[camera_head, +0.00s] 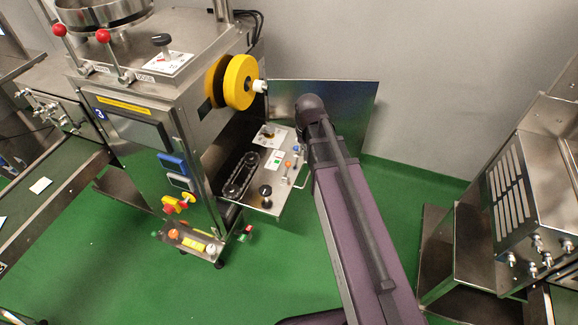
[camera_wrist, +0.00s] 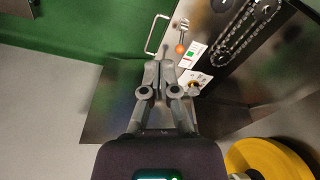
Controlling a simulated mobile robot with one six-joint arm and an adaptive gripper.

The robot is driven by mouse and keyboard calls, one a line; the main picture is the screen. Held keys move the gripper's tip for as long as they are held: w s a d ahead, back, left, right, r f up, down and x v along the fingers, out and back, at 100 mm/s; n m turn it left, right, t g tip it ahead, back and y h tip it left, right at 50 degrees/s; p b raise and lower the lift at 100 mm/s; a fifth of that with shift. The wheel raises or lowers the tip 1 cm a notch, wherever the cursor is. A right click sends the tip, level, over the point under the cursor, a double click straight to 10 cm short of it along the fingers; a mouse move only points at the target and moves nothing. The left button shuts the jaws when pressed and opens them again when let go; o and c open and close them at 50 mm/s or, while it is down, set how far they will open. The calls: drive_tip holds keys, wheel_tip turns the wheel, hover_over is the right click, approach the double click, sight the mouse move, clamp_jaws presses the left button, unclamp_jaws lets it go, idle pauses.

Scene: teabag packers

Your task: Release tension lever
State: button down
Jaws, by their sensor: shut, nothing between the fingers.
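My gripper (camera_wrist: 158,64) shows in the wrist view with its fingers together and empty. It is over or beside the machine's steel door panel (camera_wrist: 165,40), close to a small lever with an orange knob (camera_wrist: 181,49). Another small lever (camera_wrist: 185,22) is just beyond it, and a yellowish knob (camera_wrist: 193,88) is right of the fingers. I cannot tell which one is the tension lever. In the head view, orange and blue knobs (camera_head: 288,164) and a black knob (camera_head: 265,190) sit on the panel (camera_head: 262,208). My arm hides the gripper there.
A yellow roll (camera_head: 240,82) sticks out above the panel; it also shows in the wrist view (camera_wrist: 265,160). A wire handle (camera_head: 300,174) is on the panel edge. A chain drive (camera_head: 240,175) is to the left. Another steel machine (camera_head: 510,190) stands right. Green floor is free in front.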

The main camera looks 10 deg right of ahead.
sight(287, 170)
drive_tip(key=w+a+f+m+t+b, duration=0.1)
drive_tip(key=w+f+m+t+b, duration=0.1)
drive_tip(key=w+f+b, duration=1.4)
drive_tip(key=shift+w+f+m, duration=0.3)
drive_tip(key=shift+w+f, duration=0.05)
drive_tip(key=shift+w, duration=1.35)
drive_tip(key=shift+a, duration=0.1)
drive_tip(key=shift+f, duration=0.1)
drive_tip(key=b+x, duration=1)
drive_tip(key=shift+f, duration=0.1)
drive_tip(key=s+r, duration=0.1)
drive_tip(key=s+p, duration=0.1)
drive_tip(key=shift+s+a+r, duration=0.3)
drive_tip(key=shift+a+r, duration=0.05)
drive_tip(key=shift+a, duration=0.05)
drive_tip(key=shift+s+a+r+p, duration=0.2)
drive_tip(key=shift+s+p, duration=0.15)
drive_tip(key=shift+s, duration=0.15)
